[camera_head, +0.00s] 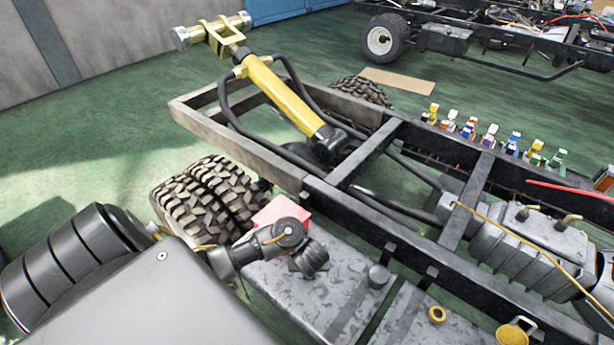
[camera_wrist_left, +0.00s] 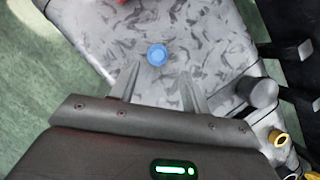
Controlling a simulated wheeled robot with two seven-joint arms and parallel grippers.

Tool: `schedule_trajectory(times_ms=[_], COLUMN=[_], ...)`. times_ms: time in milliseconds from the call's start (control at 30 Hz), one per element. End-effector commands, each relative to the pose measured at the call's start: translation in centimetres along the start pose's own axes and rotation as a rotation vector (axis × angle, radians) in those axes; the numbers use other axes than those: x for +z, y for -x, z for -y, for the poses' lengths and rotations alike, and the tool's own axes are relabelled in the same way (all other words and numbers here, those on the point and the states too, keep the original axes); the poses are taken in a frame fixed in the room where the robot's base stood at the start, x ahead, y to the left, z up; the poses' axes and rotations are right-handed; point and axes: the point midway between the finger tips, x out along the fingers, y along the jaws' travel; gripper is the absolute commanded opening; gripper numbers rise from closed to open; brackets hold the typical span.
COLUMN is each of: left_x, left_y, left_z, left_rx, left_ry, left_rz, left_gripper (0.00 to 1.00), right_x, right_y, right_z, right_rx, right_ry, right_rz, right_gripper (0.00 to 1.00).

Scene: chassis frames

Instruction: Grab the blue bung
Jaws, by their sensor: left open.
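The blue bung (camera_wrist_left: 157,54) is a small round cap on the top of a scuffed grey metal tank (camera_wrist_left: 215,45). It shows in the left wrist view just beyond my left gripper's fingertips, roughly centred between them. My left gripper (camera_wrist_left: 158,78) is open and empty, with one finger on each side of the bung's line. Whether the fingers touch the tank cannot be told. In the head view my left gripper (camera_head: 312,262) hangs over the tank (camera_head: 330,300), and the bung is hidden there. My right gripper is not in view.
A dark round cap (camera_head: 378,276) and a yellow ring (camera_head: 437,314) are right of the gripper. A red block (camera_head: 282,211) is behind the wrist, near the tyres (camera_head: 210,195). The black chassis rail (camera_head: 350,215) runs along the tank's far side. Several small coloured items stand farther right.

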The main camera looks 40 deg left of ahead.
Motion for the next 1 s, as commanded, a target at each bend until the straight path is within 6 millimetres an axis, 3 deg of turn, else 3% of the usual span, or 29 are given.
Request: schedule_trajectory(times_ms=[300, 667, 1000], left_x=[-0.3, -0.2, -0.5], left_y=[-4.8, -6.0, -10.6], left_z=[-0.1, 0.0, -0.2], left_rx=[0.0, -0.001, 0.0], left_ry=[0.006, 0.007, 0.007], left_rz=[-0.001, -0.002, -0.001], left_gripper=[0.47, 0.47, 0.47], right_x=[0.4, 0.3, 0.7], right_y=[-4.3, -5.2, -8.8], right_z=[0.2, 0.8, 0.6], right_rx=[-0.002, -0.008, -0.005], right_ry=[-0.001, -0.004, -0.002], right_rz=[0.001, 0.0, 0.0], right_gripper=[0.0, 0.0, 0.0])
